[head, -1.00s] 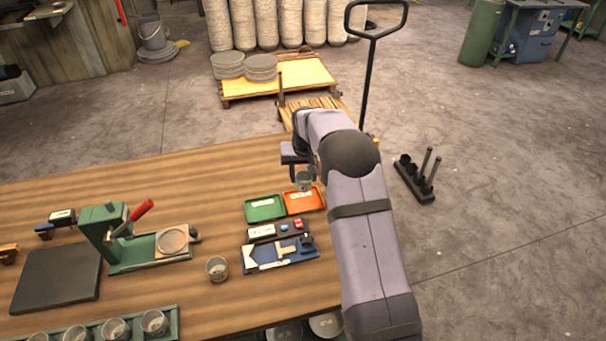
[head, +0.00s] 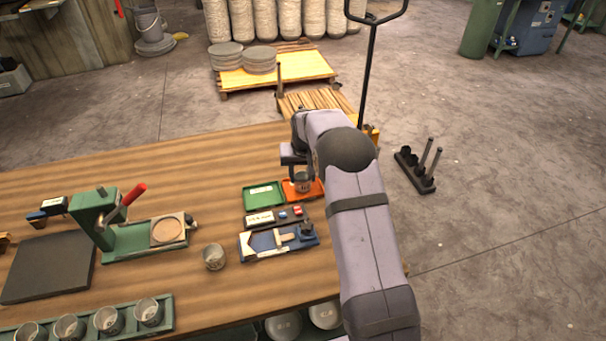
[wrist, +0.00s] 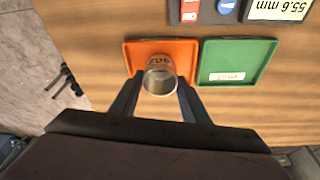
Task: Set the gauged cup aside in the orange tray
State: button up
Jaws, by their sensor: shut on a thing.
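My gripper (wrist: 159,92) is shut on a small grey cup (wrist: 159,78), with one finger on each side of it. The cup has dark marking near its rim and looks upright. In the wrist view it overlaps the orange tray (wrist: 184,55). In the head view the cup (head: 303,183) is over the orange tray (head: 317,192), low and close to its floor. I cannot tell whether the cup touches the tray. The arm hides part of the tray's right side.
A green tray (head: 264,196) adjoins the orange one on the left. A gauge box (head: 259,219) and a blue tool tray (head: 262,243) lie in front. Another cup (head: 213,257) stands on the table. A green press (head: 120,228) and a rack of several cups (head: 88,325) are further left.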

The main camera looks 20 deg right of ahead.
jog(key=shift+f, duration=0.3)
dwell(0.5)
dwell(0.4)
jog(key=o, duration=1.1)
jog(key=shift+r, duration=0.2)
notch_tip(320, 180, up, 8)
jog(key=p, duration=0.5)
jog(key=shift+f, duration=0.15)
dwell(0.3)
